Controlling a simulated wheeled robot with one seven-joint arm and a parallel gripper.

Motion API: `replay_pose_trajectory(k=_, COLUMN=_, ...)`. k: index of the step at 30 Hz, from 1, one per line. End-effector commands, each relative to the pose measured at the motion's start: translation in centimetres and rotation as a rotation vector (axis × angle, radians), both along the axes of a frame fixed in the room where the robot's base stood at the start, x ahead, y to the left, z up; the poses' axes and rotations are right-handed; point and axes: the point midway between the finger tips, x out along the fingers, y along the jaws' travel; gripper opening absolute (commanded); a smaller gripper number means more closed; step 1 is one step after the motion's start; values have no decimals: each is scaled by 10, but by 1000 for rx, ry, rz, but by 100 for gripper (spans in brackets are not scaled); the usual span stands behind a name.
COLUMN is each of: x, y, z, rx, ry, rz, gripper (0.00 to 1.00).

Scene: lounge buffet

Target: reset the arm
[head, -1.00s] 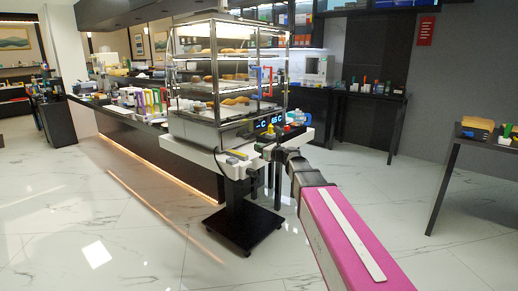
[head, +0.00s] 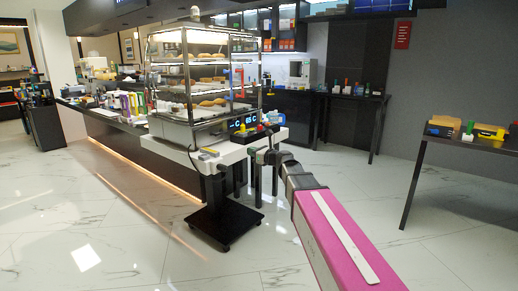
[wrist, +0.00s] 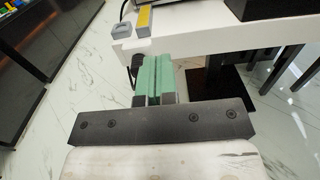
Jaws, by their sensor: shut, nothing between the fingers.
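My gripper (wrist: 153,80) shows in the wrist view with its two green fingers pressed together and nothing between them. It points toward the white top of a wheeled cart and looks apart from it. In the head view my arm reaches forward from the lower right, and its far end is small beside the cart's right edge, so finger detail cannot be made out there.
A dark counter runs left. A black table (head: 466,146) with small items stands at right. The marble floor between is clear.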

Motion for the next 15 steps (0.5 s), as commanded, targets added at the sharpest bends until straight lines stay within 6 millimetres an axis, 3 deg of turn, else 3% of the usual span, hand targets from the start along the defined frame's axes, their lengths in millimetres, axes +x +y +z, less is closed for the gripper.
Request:
replay_pose_trajectory(k=8, x=-13, y=-5, z=-26, rx=-144, ry=-60, rz=25, gripper=0)
replay_pose_trajectory(k=15, x=-34, y=-13, z=-64, rx=-365, ry=-155, rz=83, gripper=0)
